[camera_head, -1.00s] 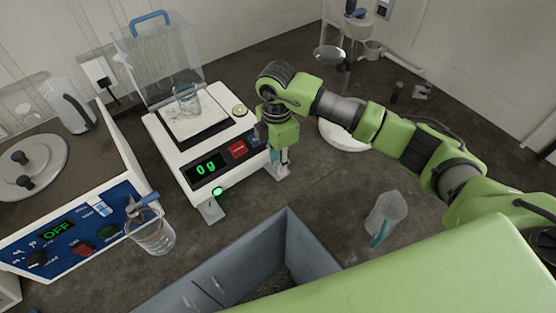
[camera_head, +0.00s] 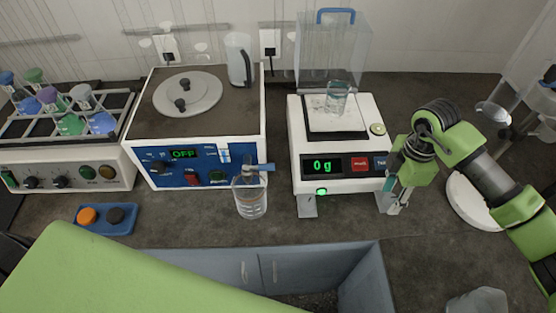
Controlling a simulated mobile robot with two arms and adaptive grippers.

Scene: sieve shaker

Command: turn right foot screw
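A white balance (camera_head: 297,143) stands on the dark bench with its display reading 0 g and a green light lit at its front. Its left foot (camera_head: 307,206) shows below the front left corner. The right foot (camera_head: 383,203) shows below the front right corner, partly hidden by my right gripper (camera_head: 397,199). That gripper points down beside this corner, its fingertips low at the right foot. The fingers are small and overlap the foot, so I cannot tell whether they are shut on its screw. My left gripper is out of view.
A glass beaker (camera_head: 337,96) stands on the balance pan. A blue-fronted heating device (camera_head: 202,176) marked OFF stands left of it, with a beaker (camera_head: 250,197) in front. A rack device (camera_head: 60,166) is at far left. A white round base (camera_head: 467,203) lies right.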

